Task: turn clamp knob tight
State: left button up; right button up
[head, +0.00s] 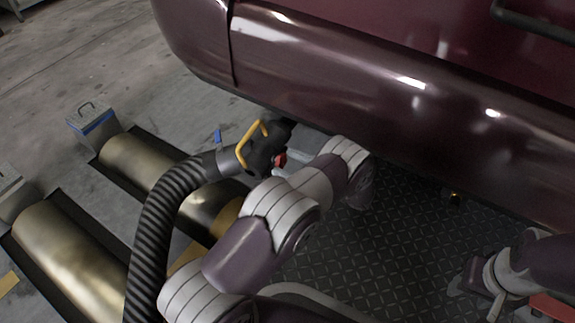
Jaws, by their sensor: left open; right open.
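A small red part (280,160), which looks like the clamp knob, sits on the right side of the dark nozzle (262,152) at the end of the exhaust hose. The nozzle has a yellow handle (250,144) and lies under the car's lower edge. My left arm crosses the middle of the view, just right of and below the knob. Its fingers are hidden behind its own links and the nozzle, so I cannot tell whether it touches the knob. My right gripper (474,284) is open and empty at the lower right, over the dark plate and well away from the knob.
The maroon car (370,80) fills the top, its sill low over the work area. The black ribbed hose (152,230) curves down to the bottom edge. Brass rollers (70,255) lie in floor pits at left. Dark tread plate (390,255) is clear between my arms.

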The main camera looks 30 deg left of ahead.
pick_arm(q)
jog(key=shift+a, duration=0.4)
jog(key=c, duration=1.1)
jog(key=shift+o, duration=0.2)
